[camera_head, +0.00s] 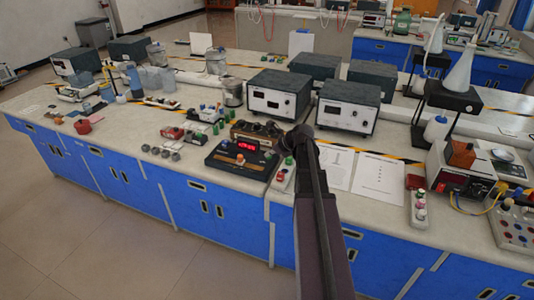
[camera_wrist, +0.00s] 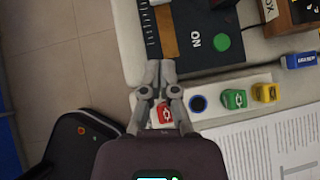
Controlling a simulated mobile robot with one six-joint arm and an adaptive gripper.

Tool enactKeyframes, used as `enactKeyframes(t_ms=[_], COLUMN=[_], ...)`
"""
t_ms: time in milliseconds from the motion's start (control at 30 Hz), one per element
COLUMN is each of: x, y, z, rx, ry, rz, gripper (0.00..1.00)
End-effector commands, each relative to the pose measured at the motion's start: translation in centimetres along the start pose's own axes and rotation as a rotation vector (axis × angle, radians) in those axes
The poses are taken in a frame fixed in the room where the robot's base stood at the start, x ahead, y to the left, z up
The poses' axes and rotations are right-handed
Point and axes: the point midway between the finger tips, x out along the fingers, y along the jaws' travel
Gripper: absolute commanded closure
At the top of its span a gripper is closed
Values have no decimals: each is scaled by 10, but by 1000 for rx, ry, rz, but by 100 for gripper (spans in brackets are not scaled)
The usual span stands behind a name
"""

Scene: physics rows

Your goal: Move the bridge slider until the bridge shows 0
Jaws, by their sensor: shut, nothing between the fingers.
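The bridge is a black box (camera_head: 222,160) with a lit red display (camera_head: 255,145); its digits are too small to read. In the wrist view part of its dark panel (camera_wrist: 205,58) shows, with a ruled scale, a green button (camera_wrist: 222,40) and the word ON. A brown strip or block (camera_wrist: 166,30) lies beside the scale and may be the slider; I cannot tell. My gripper (camera_wrist: 161,66) is shut and empty, its tips at the panel's near edge, just short of the brown piece. Whether they touch anything is unclear. In the head view my arm hides the fingers.
A white strip with red (camera_wrist: 161,114), blue (camera_wrist: 198,103), green (camera_wrist: 234,99) and yellow (camera_wrist: 265,92) terminals lies beside the bridge. Printed sheets (camera_head: 379,180) lie to the right. Two meters (camera_head: 347,112) stand behind. The floor in front of the bench is clear.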

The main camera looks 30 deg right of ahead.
Motion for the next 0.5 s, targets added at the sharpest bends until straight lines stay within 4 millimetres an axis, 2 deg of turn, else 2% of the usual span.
enactKeyframes(t_ms=[333, 500], x=[1, 5], y=[1, 14], z=[0, 1], rx=[-6, -77], ry=[2, 22], rz=[2, 16], gripper=[100, 100])
